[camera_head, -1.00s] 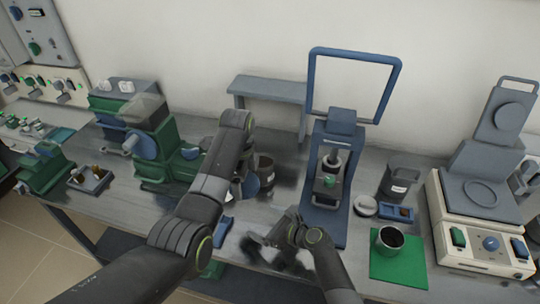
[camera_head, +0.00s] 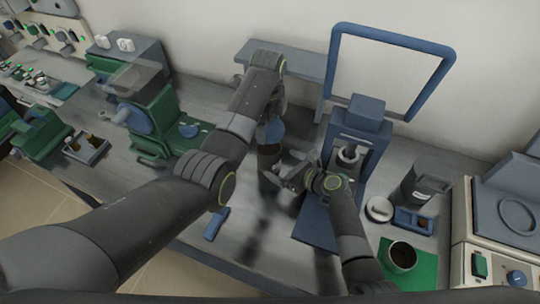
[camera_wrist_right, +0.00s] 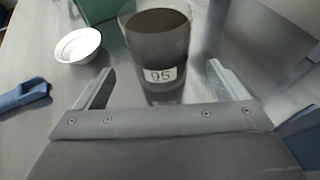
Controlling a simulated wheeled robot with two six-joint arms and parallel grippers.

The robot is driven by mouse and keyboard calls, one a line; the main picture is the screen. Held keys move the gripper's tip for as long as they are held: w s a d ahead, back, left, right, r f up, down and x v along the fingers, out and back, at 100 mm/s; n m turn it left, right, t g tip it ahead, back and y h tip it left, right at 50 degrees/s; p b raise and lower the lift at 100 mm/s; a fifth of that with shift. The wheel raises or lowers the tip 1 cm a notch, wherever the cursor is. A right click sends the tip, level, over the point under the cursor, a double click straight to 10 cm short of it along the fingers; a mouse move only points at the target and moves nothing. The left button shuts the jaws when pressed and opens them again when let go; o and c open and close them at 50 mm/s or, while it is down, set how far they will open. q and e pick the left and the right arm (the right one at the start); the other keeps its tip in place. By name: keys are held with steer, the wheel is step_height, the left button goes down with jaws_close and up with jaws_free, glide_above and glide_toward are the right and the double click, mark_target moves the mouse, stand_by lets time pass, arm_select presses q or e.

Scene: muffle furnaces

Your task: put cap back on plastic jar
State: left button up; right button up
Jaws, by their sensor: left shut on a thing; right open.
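The plastic jar (camera_wrist_right: 158,45) is dark, with a label reading 95, and its mouth looks uncovered in the right wrist view. In the head view the jar (camera_head: 268,157) stands on the bench, partly hidden by my arms. My left gripper (camera_head: 272,112) is above it, shut on a blue disc that looks like the cap (camera_head: 271,132). The cap shows just above the jar; I cannot tell whether they touch. My right gripper (camera_head: 290,173) is open low beside the jar. In the right wrist view its fingers (camera_wrist_right: 160,75) point at the jar, one on each side, without closing on it.
A blue stand (camera_head: 357,130) is right of my right gripper. Green equipment (camera_head: 160,125) stands left. A white bowl (camera_wrist_right: 78,46) and blue handle (camera_wrist_right: 22,97) lie near the jar.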

mark_target(269, 156)
arm_select(q)
steer(key=shift+s, duration=0.1)
arm_select(e)
steer(key=shift+s, duration=0.1)
steer(key=shift+w+a+f, duration=0.25)
steer(key=shift+w+a, duration=0.15)
steer(key=shift+w, duration=0.1)
steer(key=shift+x, duration=3.1)
steer(key=c, duration=1.5)
arm_select(q)
steer(key=shift+f, duration=2.5)
arm_select(e)
steer(key=shift+o, duration=0.2)
arm_select(q)
steer(key=shift+f, duration=0.1)
steer(key=shift+f, duration=0.8)
